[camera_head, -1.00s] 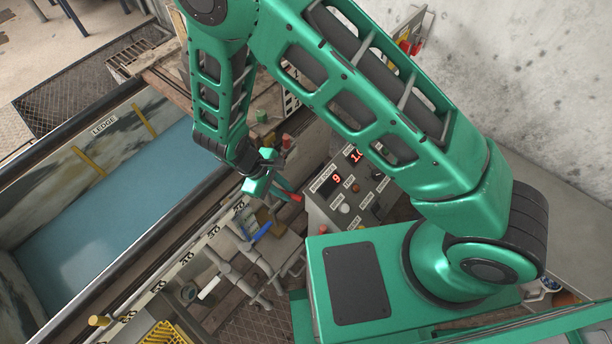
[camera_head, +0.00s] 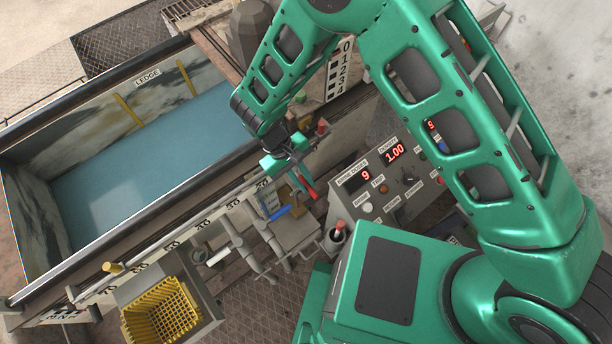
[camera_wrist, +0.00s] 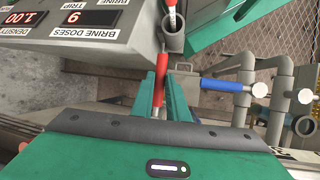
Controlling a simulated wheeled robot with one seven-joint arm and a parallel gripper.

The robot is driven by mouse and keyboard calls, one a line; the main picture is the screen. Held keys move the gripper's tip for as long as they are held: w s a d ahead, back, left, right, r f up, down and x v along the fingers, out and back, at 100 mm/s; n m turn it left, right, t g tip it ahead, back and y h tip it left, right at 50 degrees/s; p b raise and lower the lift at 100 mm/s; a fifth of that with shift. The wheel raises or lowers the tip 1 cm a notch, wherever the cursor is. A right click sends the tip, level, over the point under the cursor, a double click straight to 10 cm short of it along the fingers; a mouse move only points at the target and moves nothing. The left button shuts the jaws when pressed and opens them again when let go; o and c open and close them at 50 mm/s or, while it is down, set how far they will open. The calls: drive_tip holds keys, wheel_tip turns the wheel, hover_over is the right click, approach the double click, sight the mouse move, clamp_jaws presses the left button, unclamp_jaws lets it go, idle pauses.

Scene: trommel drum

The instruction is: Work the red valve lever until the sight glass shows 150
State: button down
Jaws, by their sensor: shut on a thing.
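The red valve lever (camera_head: 309,187) shows as a short red handle just beside my gripper (camera_head: 290,160), left of the control panel. In the wrist view the red lever (camera_wrist: 161,72) runs between the two green fingers of my gripper (camera_wrist: 161,97), which is shut on it. The lever's lower part is hidden by my fingers. I cannot pick out the sight glass for sure, and no reading of 150 is legible.
The panel (camera_head: 385,180) shows 9 brine doses and density 1.00. A blue-handled lever (camera_head: 279,211) and grey pipes (camera_head: 262,265) lie close by. A grey cup (camera_head: 336,238) holds a red-handled tool. A water-filled trough (camera_head: 150,165) and yellow basket (camera_head: 160,310) are at left.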

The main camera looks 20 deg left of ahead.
drive_tip(key=shift+w+a, duration=0.15)
drive_tip(key=shift+a, duration=0.05)
drive_tip(key=c, duration=1.8)
unclamp_jaws()
drive_tip(key=shift+o, duration=0.3)
drive_tip(key=shift+d, duration=0.1)
drive_tip(key=s+v, duration=0.1)
drive_tip(key=v, duration=0.9)
drive_tip(key=shift+w+r, duration=0.4)
drive_tip(key=shift+w, duration=0.15)
